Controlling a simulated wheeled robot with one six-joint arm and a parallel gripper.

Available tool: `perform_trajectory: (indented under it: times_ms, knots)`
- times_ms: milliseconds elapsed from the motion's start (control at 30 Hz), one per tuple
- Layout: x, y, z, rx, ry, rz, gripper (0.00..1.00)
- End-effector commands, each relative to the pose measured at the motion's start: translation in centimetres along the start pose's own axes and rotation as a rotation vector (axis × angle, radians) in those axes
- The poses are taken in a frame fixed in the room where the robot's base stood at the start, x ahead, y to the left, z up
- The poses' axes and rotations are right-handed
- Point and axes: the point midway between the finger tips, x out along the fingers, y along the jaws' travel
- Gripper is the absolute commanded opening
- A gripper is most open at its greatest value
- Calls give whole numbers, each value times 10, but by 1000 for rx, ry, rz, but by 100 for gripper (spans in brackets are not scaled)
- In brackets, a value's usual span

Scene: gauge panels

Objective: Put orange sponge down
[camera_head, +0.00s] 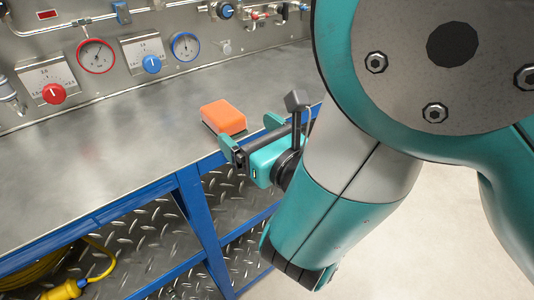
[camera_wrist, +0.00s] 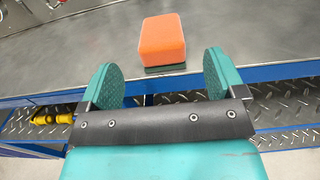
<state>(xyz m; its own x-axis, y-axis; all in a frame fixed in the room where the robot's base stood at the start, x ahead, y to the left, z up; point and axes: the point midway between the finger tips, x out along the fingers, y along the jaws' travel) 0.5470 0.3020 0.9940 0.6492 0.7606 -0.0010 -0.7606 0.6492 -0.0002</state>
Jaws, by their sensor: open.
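The orange sponge (camera_head: 223,117) lies on the grey metal worktop (camera_head: 110,140) near its blue front edge. A dark layer shows under its orange top. In the wrist view the sponge (camera_wrist: 162,38) is ahead of my gripper, roughly centred between the fingers and beyond their tips. My gripper (camera_wrist: 161,75) is open and empty, with its two round teal pads apart. In the head view my gripper (camera_head: 250,134) is at the worktop's front edge, close to the sponge and not holding it.
A panel with a red-rimmed gauge (camera_head: 96,55), red knob (camera_head: 54,93), blue knob (camera_head: 152,64) and pipes stands behind the worktop. The worktop left of the sponge is clear. Below are blue frame bars (camera_head: 196,207), tread-plate shelves and a yellow cable (camera_head: 62,291).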

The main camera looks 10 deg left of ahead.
Motion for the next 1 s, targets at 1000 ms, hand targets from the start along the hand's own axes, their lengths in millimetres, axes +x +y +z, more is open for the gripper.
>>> perform_trajectory:
  times_ms: [1000]
  knots:
    - [-231, -130, -26, 2564, -140, -1681, 89]
